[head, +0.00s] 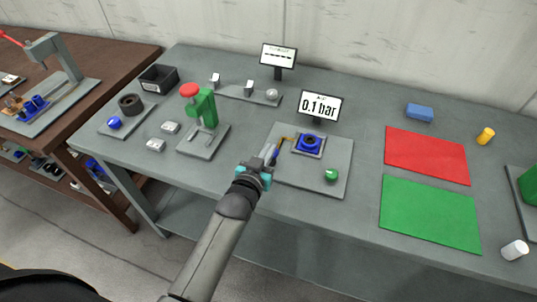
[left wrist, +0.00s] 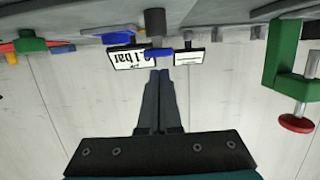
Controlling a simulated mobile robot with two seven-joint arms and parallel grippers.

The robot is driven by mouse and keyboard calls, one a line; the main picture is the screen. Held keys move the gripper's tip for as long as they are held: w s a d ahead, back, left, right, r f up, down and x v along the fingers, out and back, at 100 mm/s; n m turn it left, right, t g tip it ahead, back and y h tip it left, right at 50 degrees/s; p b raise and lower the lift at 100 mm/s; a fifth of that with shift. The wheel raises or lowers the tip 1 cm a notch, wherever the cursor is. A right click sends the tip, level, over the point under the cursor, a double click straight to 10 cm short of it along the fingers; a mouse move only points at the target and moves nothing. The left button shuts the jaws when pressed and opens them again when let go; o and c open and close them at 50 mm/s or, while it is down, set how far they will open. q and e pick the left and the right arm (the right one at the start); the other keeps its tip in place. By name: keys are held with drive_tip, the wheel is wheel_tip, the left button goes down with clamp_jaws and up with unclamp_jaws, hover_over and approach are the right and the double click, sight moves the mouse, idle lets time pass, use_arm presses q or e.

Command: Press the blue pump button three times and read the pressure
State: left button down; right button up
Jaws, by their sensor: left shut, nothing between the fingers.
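The blue pump button (head: 311,142) is a round blue piece on a small raised block, on a grey base plate (head: 300,180). A green ball knob (head: 331,174) sits on the same plate. The pressure display (head: 319,106) behind it reads 0.1 bar; it appears upside down in the left wrist view (left wrist: 132,58). My left gripper (head: 271,153) is shut and empty, left of the button and apart from it in the head view. In the left wrist view its fingers (left wrist: 158,76) end near a blue part (left wrist: 158,53); contact cannot be told. My right gripper is not in view.
A green clamp with red knob (head: 203,105) stands to the left of my arm. A second display (head: 278,56) shows dashes at the back. Red (head: 427,155) and green (head: 430,213) mats lie at right, with a blue block (head: 419,112) and a yellow cylinder (head: 486,136) behind.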

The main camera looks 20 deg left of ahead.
use_arm(q)
drive_tip(key=shift+f, duration=0.4)
